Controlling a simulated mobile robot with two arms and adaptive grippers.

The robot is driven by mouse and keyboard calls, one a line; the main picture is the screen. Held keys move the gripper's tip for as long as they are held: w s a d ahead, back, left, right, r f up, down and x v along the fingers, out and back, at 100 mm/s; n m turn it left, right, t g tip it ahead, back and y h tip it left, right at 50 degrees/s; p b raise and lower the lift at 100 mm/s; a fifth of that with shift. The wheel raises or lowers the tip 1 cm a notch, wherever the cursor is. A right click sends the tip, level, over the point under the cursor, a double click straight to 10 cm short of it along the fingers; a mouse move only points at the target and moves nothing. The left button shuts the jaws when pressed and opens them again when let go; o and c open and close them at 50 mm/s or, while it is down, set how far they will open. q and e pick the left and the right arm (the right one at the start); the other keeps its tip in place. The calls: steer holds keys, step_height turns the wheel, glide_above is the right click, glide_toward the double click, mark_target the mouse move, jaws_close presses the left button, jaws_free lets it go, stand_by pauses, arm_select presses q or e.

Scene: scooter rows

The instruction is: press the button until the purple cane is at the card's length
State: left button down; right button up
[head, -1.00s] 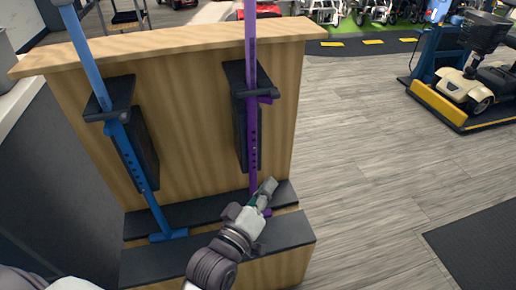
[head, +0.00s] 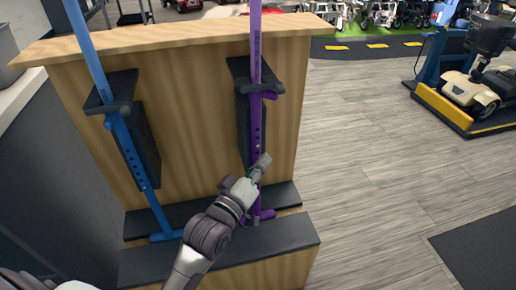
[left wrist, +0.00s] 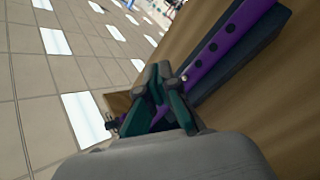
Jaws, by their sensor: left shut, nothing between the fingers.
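The purple cane (head: 255,115) stands upright in a dark bracket on a wooden stand, with a row of holes in its lower part and a purple crosspiece at its foot. My left gripper (head: 261,163) is shut and empty, its tips at the cane's lower part. In the left wrist view, the purple cane (left wrist: 228,32) runs diagonally past the shut fingertips (left wrist: 166,76). A small shiny spot beside the tips may be the button; I cannot tell if they touch it. I cannot make out a card. My right gripper is not in view.
A blue cane (head: 115,125) leans in another bracket at the left. The wooden stand (head: 195,130) has a dark lower ledge (head: 220,250). A scooter (head: 478,82) stands on a yellow-edged platform at the right. The floor between is clear.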

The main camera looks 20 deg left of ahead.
mark_target(258, 146)
arm_select(q)
steer(key=shift+w+a, duration=0.5)
steer(key=shift+w, duration=0.2)
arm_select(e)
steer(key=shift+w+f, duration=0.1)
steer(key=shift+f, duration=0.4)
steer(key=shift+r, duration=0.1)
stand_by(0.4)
arm_select(q)
steer(key=shift+w+a+p, duration=0.2)
steer(key=shift+w+p, duration=0.15)
steer(key=shift+p, duration=0.05)
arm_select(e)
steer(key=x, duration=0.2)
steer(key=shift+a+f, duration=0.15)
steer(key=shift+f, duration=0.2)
arm_select(q)
steer(key=shift+w+a, duration=0.1)
